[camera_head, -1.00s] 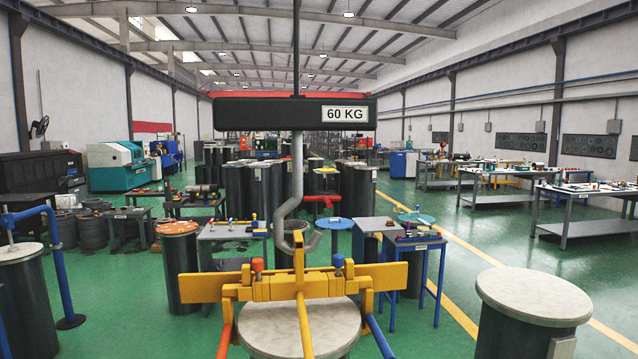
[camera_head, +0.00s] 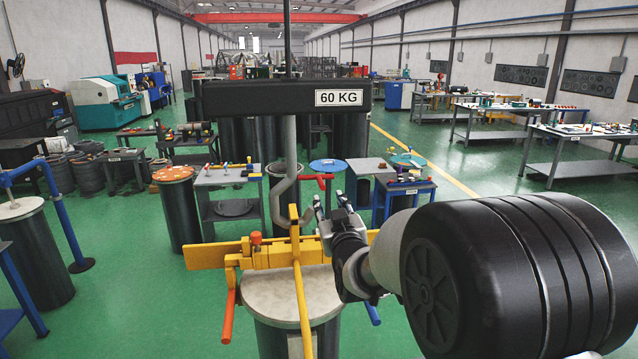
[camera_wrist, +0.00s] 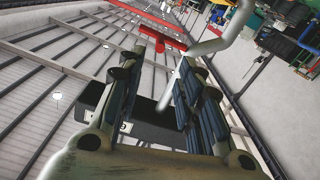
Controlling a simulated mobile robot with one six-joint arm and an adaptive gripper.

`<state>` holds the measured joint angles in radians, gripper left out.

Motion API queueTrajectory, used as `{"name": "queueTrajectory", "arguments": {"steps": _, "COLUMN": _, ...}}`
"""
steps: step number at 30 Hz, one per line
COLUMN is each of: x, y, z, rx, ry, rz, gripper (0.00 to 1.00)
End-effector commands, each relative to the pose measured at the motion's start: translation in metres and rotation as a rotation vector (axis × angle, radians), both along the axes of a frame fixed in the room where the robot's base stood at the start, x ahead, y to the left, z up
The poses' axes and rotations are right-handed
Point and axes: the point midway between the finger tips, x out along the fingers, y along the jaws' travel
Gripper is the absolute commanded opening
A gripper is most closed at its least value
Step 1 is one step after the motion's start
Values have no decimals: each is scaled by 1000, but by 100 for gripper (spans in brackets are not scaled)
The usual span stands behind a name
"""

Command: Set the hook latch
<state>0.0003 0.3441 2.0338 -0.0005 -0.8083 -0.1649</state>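A grey hook (camera_head: 289,168) hangs below a black block marked "60 KG" (camera_head: 280,97) in the head view. Its lower bend is just behind the yellow lifting frame (camera_head: 225,254), which lies over a pale-topped cylinder (camera_head: 262,296). My gripper (camera_head: 328,203) is just right of the hook and the frame's upright, fingers upward. In the wrist view my gripper (camera_wrist: 163,62) is open, with nothing held.
An orange knob (camera_head: 256,239) stands on the frame. A blue table (camera_head: 410,186) with small tools is behind my gripper. A blue rail (camera_head: 62,215) and a pale-topped cylinder (camera_head: 30,250) stand at left. Green floor is clear at lower left.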

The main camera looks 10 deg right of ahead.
Motion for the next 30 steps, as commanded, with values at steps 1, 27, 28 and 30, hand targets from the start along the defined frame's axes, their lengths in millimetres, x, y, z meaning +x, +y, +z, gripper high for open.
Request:
{"name": "queueTrajectory", "arguments": {"steps": 1, "x": 12, "y": 0, "z": 1, "rx": 0, "ry": 1, "rz": 0, "gripper": 33}}
{"name": "queueTrajectory", "arguments": {"steps": 27, "x": 119, "y": 0, "z": 0, "rx": 0, "ry": 1, "rz": 0, "gripper": 33}}
{"name": "queueTrajectory", "arguments": {"steps": 28, "x": 118, "y": 0, "z": 0, "rx": 0, "ry": 1, "rz": 0, "gripper": 33}}
{"name": "queueTrajectory", "arguments": {"steps": 30, "x": 118, "y": 0, "z": 0, "rx": 1, "ry": 1, "rz": 0, "gripper": 33}}
